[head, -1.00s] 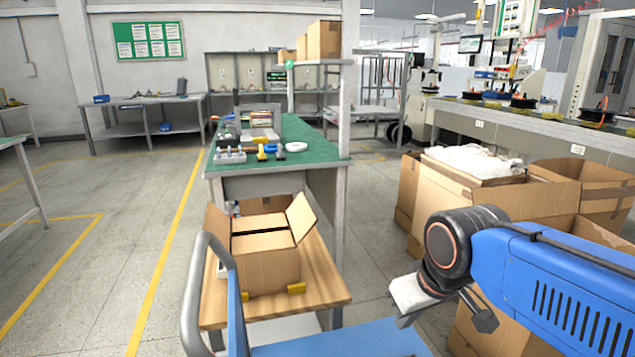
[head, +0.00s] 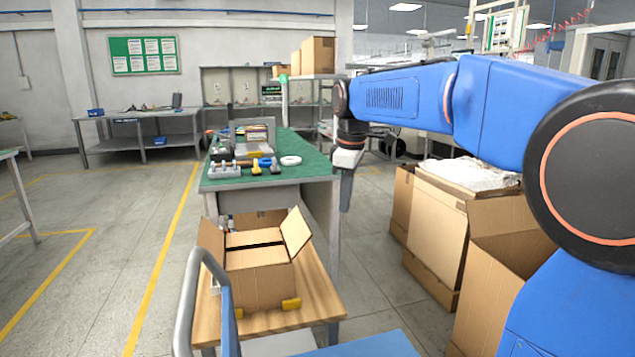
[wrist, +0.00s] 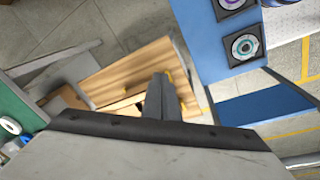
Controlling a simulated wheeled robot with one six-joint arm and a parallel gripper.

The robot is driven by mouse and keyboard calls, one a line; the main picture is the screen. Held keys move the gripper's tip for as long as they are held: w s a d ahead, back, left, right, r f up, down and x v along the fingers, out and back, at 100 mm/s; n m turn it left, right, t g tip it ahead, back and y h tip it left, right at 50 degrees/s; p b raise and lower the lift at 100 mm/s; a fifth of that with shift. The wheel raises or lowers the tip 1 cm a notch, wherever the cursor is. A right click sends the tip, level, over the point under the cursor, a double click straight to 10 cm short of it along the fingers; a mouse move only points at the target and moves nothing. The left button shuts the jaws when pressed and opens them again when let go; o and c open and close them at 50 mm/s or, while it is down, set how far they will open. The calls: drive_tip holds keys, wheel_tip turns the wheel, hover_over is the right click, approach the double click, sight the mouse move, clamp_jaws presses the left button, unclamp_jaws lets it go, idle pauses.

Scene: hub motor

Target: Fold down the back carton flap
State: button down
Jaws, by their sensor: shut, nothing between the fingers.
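The open brown carton (head: 262,287) stands on a small wooden table in the head view. Its left flap (head: 211,248) and right flap (head: 297,232) stick up and outward. A dark gap runs across its top, with cardboard panels before and behind it. A brown panel (head: 265,218) shows behind the carton; I cannot tell whether it belongs to it. My gripper (head: 346,207) is shut and empty, pointing down, right of the carton and apart from it in the picture. In the wrist view my shut fingers (wrist: 163,92) cover part of the carton, which is only partly seen.
The wooden tabletop (head: 318,289) has yellow corner blocks (head: 291,304) at the carton's front. Behind it stands a green-topped workbench (head: 228,182) with tools and a white ring. Large open cartons (head: 434,240) stand on the right. A grey rail (head: 192,290) rises at front left.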

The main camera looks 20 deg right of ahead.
drive_tip(key=w+a+f+n+g, duration=0.15)
drive_tip(key=w+n, duration=0.55)
drive_tip(key=w, duration=1.3)
wheel_tip(320, 180, down, 12)
drive_tip(key=shift+r, duration=0.25)
drive_tip(key=shift+w, duration=0.1)
drive_tip(key=a, duration=1.7)
idle(0.9)
